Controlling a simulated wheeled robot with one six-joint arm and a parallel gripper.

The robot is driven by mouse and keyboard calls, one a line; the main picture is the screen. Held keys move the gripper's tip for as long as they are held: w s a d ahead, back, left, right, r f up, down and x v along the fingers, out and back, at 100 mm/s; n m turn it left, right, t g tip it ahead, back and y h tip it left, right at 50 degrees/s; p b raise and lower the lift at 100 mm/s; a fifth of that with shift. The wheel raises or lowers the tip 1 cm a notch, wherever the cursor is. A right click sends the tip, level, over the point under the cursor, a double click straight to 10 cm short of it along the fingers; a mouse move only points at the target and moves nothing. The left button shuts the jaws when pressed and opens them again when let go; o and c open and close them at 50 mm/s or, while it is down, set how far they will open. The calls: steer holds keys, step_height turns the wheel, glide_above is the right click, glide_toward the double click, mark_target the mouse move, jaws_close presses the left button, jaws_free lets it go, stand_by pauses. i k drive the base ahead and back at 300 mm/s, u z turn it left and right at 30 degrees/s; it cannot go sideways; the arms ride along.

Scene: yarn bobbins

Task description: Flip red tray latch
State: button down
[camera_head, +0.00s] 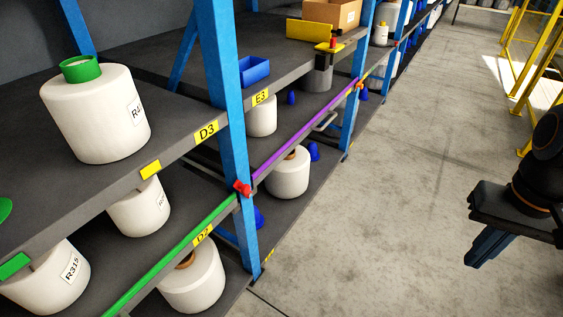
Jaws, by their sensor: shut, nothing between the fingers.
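A small red latch-like piece (242,188) sits on the front of the blue rack post, where a green bar (170,258) and a purple bar (305,132) meet. It looks like the red tray latch, but its exact position is too small to tell. My gripper (472,262) is at the right edge, over the floor, with its blue fingers pointing down and left. It is shut and empty, well apart from the rack and the red piece. Part of my arm is cut off by the picture's edge.
White yarn bobbins (97,118) stand on the dark shelves. A blue bin (254,71), a cardboard box (334,13) and a red-topped yellow piece (333,44) are on the upper shelf. The concrete aisle (400,170) is clear. A yellow frame (530,70) stands at far right.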

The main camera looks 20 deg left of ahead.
mark_target(244, 189)
steer(key=u, duration=0.35)
steer(key=i, duration=0.9)
steer(key=u, duration=0.7)
